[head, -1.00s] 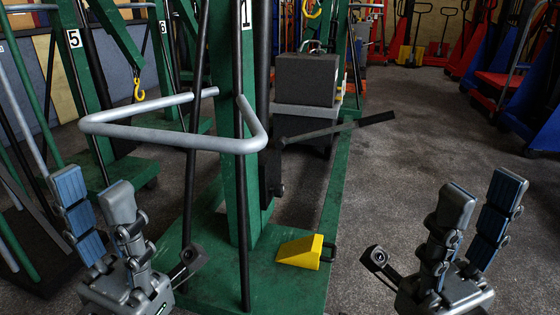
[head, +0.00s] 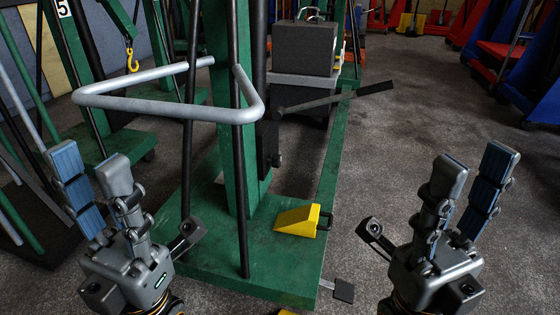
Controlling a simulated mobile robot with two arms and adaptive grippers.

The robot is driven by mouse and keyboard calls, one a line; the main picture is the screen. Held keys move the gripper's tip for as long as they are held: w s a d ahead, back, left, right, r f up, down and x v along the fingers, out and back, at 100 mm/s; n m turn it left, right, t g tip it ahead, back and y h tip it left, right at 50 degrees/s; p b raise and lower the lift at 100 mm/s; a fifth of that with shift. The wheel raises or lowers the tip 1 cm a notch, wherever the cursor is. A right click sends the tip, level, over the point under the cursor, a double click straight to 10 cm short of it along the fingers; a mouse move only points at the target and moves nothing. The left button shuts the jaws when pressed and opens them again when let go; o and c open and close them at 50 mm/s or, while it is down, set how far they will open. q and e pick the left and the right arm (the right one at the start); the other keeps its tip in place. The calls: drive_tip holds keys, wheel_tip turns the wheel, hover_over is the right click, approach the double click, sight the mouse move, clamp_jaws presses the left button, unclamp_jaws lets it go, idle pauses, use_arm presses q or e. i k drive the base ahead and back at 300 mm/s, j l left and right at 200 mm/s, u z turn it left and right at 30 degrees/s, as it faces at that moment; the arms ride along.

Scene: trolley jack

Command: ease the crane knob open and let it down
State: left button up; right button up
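A green crane (head: 234,185) stands upright in front of me on a green base, with a grey bar handle (head: 160,101) around its post. A dark lever with a black grip (head: 362,95) sticks out to the right from the post. A small dark part (head: 275,160) sits low on the post's right side; I cannot tell whether it is the knob. My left gripper (head: 90,172) is open and empty, left of the crane base. My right gripper (head: 469,172) is open and empty, right of the base. Neither touches the crane.
A yellow wedge (head: 298,220) rests on the base's front right. A dark pedal (head: 342,290) sticks out at the base's front edge. A dark grey block (head: 304,48) sits behind the post. Other green cranes stand left; blue and red equipment stands right. Grey floor between is clear.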

sight(275, 160)
drive_tip(key=z, duration=0.75)
drive_tip(key=i+l+z, duration=0.1)
drive_tip(key=l, duration=0.3)
drive_tip(key=i+l+z, duration=0.15)
drive_tip(key=l, duration=0.25)
drive_tip(key=i+l+z, duration=0.1)
drive_tip(key=i+l, duration=0.2)
drive_tip(key=i+l+z, duration=0.15)
drive_tip(key=l, duration=0.3)
drive_tip(key=i+l+u, duration=0.2)
drive_tip(key=i, duration=0.25)
drive_tip(key=i+l+u, duration=0.2)
drive_tip(key=i, duration=0.3)
drive_tip(key=i+l+u, duration=0.25)
drive_tip(key=i, duration=0.2)
drive_tip(key=i+u, duration=0.3)
drive_tip(key=u, duration=0.15)
drive_tip(key=i+u, duration=0.25)
drive_tip(key=u, duration=0.2)
drive_tip(key=i+l+u, duration=0.25)
drive_tip(key=u, duration=0.2)
drive_tip(key=i+l+u, duration=0.25)
drive_tip(key=u, duration=0.25)
drive_tip(key=i+l+u, duration=0.15)
drive_tip(key=l+u, duration=0.3)
drive_tip(key=i+l+u, duration=0.65)
drive_tip(key=l+u, duration=0.2)
drive_tip(key=i, duration=0.25)
